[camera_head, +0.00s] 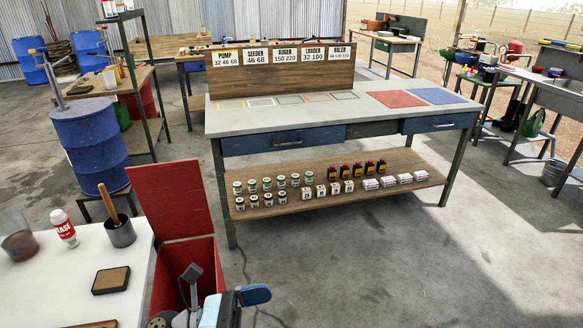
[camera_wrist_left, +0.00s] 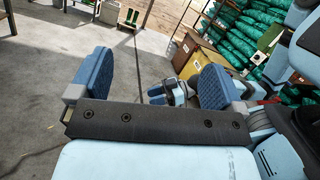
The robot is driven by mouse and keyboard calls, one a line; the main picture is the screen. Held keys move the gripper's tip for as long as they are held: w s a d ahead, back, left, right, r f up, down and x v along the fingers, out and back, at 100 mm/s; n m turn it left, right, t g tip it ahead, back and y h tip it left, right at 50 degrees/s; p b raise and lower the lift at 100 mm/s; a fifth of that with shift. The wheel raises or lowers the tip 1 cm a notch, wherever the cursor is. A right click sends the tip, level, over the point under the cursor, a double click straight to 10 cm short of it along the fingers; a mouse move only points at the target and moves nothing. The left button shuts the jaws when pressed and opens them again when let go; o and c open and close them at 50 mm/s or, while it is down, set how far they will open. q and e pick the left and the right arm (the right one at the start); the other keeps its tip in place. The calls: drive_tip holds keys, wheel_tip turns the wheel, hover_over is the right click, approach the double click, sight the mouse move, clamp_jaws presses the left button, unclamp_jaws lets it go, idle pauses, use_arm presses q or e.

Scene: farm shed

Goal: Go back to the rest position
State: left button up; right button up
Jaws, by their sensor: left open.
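My left gripper (camera_wrist_left: 155,78) is open, with its two blue finger pads wide apart and nothing between them in the left wrist view. In the head view, one blue finger pad (camera_head: 254,294) and grey arm parts show at the bottom edge, in front of the open red bin (camera_head: 175,282). The rest of that arm is cut off by the frame.
A workbench (camera_head: 290,118) with labelled backboard stands ahead, jars and small boxes on its lower shelf (camera_head: 330,192). A white table (camera_head: 60,280) with a cup (camera_head: 120,234) is at left. Stacked green sacks (camera_wrist_left: 225,45) show in the wrist view.

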use_arm(q)
drive_tip(key=w+a+f+n+t+y, duration=0.1)
drive_tip(key=a+f+n+t+y, duration=0.3)
drive_tip(key=n, duration=0.6)
drive_tip(key=w+a+f+n+t+y, duration=0.1)
drive_tip(key=a+n+t+y, duration=0.15)
drive_tip(key=n+t, duration=0.6)
drive_tip(key=w+a+f+n+t+y, duration=0.1)
drive_tip(key=a+f+n+t+y, duration=0.2)
drive_tip(key=n, duration=0.9)
drive_tip(key=s+a+f+n+g+y, duration=0.2)
drive_tip(key=s+f+n+g+y, duration=0.2)
drive_tip(key=s+f+n, duration=0.35)
drive_tip(key=s+a+f+n+g+y, duration=0.2)
drive_tip(key=s+f+n+g+y, duration=0.15)
drive_tip(key=f+n, duration=0.6)
wheel_tip(320, 180, up, 16)
drive_tip(key=p, duration=1.7)
drive_tip(key=shift+s+a+m+p, duration=0.4)
drive_tip(key=shift+m, duration=0.05)
use_arm(e)
wheel_tip(320, 180, up, 14)
drive_tip(key=s+d, duration=0.1)
drive_tip(key=shift+s+d+n, duration=0.2)
drive_tip(key=shift+s+n, duration=0.05)
drive_tip(key=shift+n, duration=0.05)
drive_tip(key=shift+w+r, duration=0.1)
drive_tip(key=shift+r, duration=0.1)
use_arm(q)
drive_tip(key=shift+c, duration=0.4)
